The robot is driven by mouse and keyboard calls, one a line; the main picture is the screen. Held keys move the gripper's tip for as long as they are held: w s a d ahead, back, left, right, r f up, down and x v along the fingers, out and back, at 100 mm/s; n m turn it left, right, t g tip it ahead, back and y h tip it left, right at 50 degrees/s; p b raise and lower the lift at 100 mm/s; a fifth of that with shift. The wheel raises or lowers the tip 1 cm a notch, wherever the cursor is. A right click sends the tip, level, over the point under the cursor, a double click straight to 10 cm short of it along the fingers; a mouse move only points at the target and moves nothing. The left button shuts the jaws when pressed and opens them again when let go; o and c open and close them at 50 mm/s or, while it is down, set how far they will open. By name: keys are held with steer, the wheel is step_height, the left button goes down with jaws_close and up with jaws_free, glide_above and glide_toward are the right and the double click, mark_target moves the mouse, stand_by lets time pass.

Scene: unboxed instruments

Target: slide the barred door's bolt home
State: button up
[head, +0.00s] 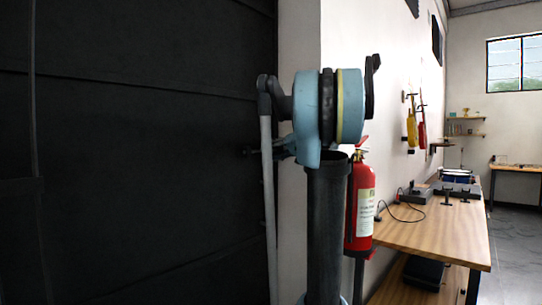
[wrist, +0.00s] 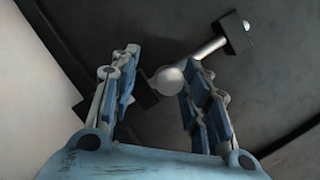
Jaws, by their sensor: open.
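The dark door (head: 130,150) fills the left of the head view, and its dark face lies behind the bolt in the wrist view. The bolt (wrist: 212,49) shows in the wrist view as a pale rod with a round knob (wrist: 170,79), running up and right to a dark block (wrist: 236,33). My gripper (wrist: 160,62) is open, one finger on each side of the knob. The knob appears close to the right finger; I cannot tell if they touch. In the head view my gripper (head: 266,151) is beside the door's right edge, mostly hidden by my arm.
A pale wall (head: 300,60) adjoins the door's right side. A wooden bench (head: 440,235) with instruments runs along the wall to the right. Open floor (head: 515,260) lies at the far right.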

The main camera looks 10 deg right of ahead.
steer(key=v, duration=1.1)
steer(key=shift+d, duration=0.4)
steer(key=shift+s, duration=0.1)
steer(key=s+a+f+g+h, duration=0.2)
steer(key=s+a+f, duration=0.25)
steer(key=f, duration=0.35)
steer(key=s+a+f+g+h, duration=0.1)
steer(key=s+a+f+g, duration=0.15)
steer(key=s+f, duration=0.45)
steer(key=s+a+f+g+h, duration=0.15)
steer(key=s+a+f, duration=0.25)
steer(key=f, duration=0.5)
steer(key=s+d+f+h, duration=0.2)
steer(key=s+f+h, duration=0.1)
steer(key=s+f, duration=0.5)
steer(key=s+d+f+g+h, duration=0.1)
steer(key=s+d+f+h, duration=0.2)
steer(key=s+f, duration=0.5)
step_height(320, 180, down, 6)
steer(key=shift+f+m+h, duration=0.1)
steer(key=shift+m+h, duration=0.3)
steer(key=shift+h, duration=0.15)
